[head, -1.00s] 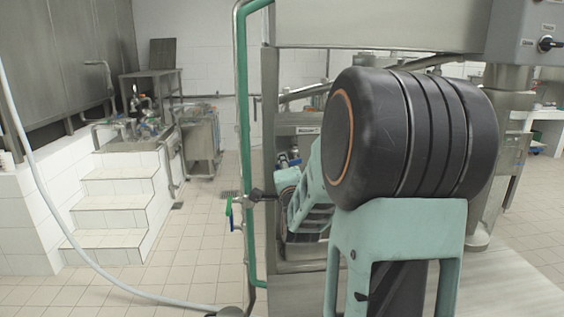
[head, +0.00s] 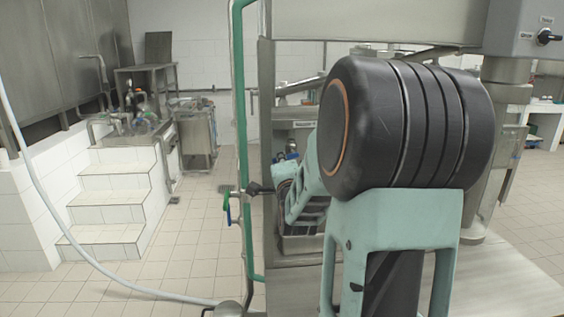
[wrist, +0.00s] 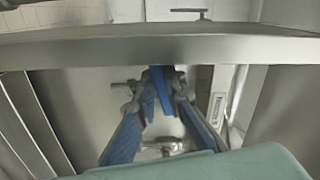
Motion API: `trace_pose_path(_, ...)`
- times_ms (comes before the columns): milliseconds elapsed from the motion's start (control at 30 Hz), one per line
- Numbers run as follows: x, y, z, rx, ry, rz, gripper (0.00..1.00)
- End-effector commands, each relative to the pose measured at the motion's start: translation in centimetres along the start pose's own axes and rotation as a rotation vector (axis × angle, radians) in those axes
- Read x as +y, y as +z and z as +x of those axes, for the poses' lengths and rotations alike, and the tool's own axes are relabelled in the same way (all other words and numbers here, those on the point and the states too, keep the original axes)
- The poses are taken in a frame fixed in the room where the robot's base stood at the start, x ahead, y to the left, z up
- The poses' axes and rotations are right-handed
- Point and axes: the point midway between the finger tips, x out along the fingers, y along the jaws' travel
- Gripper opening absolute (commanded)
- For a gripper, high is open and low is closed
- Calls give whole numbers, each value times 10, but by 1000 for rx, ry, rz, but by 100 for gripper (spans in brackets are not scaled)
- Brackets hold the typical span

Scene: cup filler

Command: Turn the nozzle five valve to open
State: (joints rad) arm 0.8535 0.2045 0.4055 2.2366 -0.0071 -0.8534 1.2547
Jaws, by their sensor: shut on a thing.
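In the wrist view my gripper (wrist: 156,98) reaches below a steel edge, its two blue-padded fingers closing in from left and right. Between the fingertips is a narrow blue lever (wrist: 161,88), which looks like a valve handle, and the gripper is shut on it. Which nozzle the lever belongs to cannot be read. Metal fittings (wrist: 160,148) show below the fingers. In the head view my arm's large black joint and teal links hide the gripper and the lever.
A steel beam (wrist: 70,50) crosses the wrist view close above the fingers. In the head view a green pipe (head: 238,110) with a small green-and-blue-handled valve (head: 228,207) stands left of my arm. A grey control box (head: 525,35) is at upper right.

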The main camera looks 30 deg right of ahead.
Motion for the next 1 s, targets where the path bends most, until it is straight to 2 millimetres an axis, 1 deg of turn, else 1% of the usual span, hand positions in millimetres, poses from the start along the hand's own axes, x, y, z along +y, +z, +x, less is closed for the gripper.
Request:
trace_pose_path(167, 5, 1, 0, 0, -2, -48, 0)
trace_pose_path(367, 12, 2, 0, 0, -5, -171, 0)
trace_pose_path(667, 23, -1, 0, 1, -5, -446, 0)
trace_pose_path(1000, 30, -8, 0, 2, -4, -769, 0)
